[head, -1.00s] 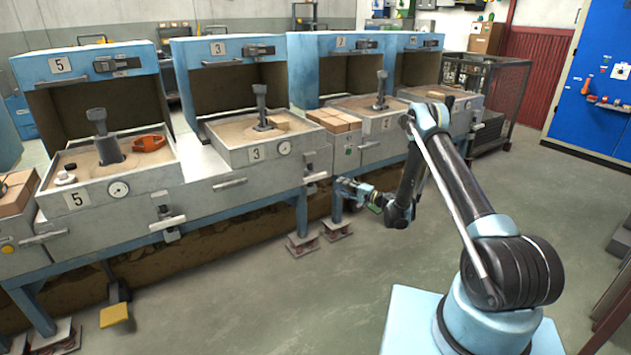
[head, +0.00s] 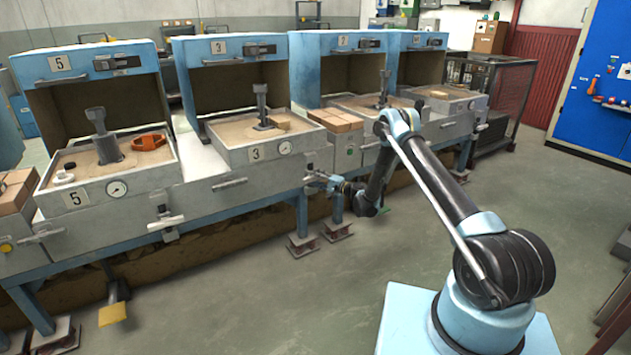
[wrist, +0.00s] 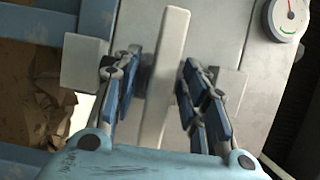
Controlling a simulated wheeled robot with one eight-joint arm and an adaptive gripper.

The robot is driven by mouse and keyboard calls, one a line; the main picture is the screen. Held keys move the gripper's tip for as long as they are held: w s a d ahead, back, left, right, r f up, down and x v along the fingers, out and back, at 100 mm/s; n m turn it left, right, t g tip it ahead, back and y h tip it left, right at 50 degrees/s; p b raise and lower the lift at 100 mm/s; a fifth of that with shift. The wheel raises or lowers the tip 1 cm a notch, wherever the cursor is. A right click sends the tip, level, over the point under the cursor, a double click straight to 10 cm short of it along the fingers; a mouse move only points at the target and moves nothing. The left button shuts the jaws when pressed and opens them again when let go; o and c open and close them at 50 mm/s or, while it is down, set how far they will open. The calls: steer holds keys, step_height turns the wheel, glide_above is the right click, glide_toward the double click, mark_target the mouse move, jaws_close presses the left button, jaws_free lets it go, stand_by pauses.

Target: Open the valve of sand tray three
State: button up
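Sand tray three (head: 255,153), marked by a "3" plate, sits in the row of grey stations with a gauge at its front right. My gripper (head: 318,180) is at the front of this station, below and right of the gauge, by its valve. In the wrist view a long pale valve lever (wrist: 166,70) runs between the two blue-padded fingers of my gripper (wrist: 162,92). The fingers are open on either side of the lever, with a gap visible at the left. Whether the right finger touches it I cannot tell. In the head view my gripper largely hides the lever.
A gauge (wrist: 287,17) shows at the wrist view's upper right. Tray five (head: 112,175) stands to the left, with its own valve (head: 163,215) in front. Bricks (head: 336,120) lie right of tray three. Blue legs stand below; the floor (head: 270,295) in front is clear.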

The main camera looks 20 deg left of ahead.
steer(key=shift+w+a, duration=0.1)
steer(key=shift+a, duration=0.15)
